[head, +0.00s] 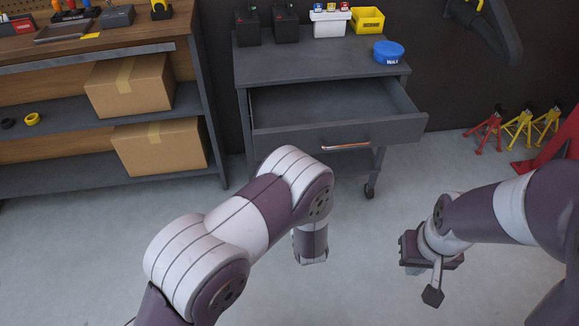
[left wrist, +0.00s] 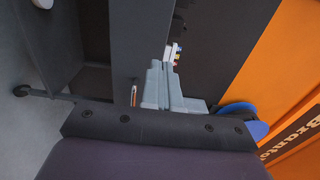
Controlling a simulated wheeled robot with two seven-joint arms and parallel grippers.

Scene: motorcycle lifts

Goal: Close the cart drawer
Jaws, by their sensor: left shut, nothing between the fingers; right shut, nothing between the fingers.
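The grey cart (head: 245,75) stands at the back centre. Its drawer (head: 350,132) is pulled out and its empty inside shows. A shiny bar handle (head: 346,146) is on the drawer front, and it also shows small in the left wrist view (left wrist: 133,96). My left arm reaches in front of the cart; its gripper is not seen in the head view. In the left wrist view my left gripper (left wrist: 163,72) is shut and empty; its distance to the drawer cannot be told. My right gripper (head: 433,296) is shut, pointing down over the floor at right, apart from the cart.
On the cart top are two dark chargers (head: 286,24), a white bin (head: 329,22), a yellow bin (head: 367,20) and a blue wax tin (head: 388,52). A shelf bench with boxes (head: 160,146) stands left. Jack stands (head: 518,128) are right. An orange case (left wrist: 290,90) shows in the wrist view.

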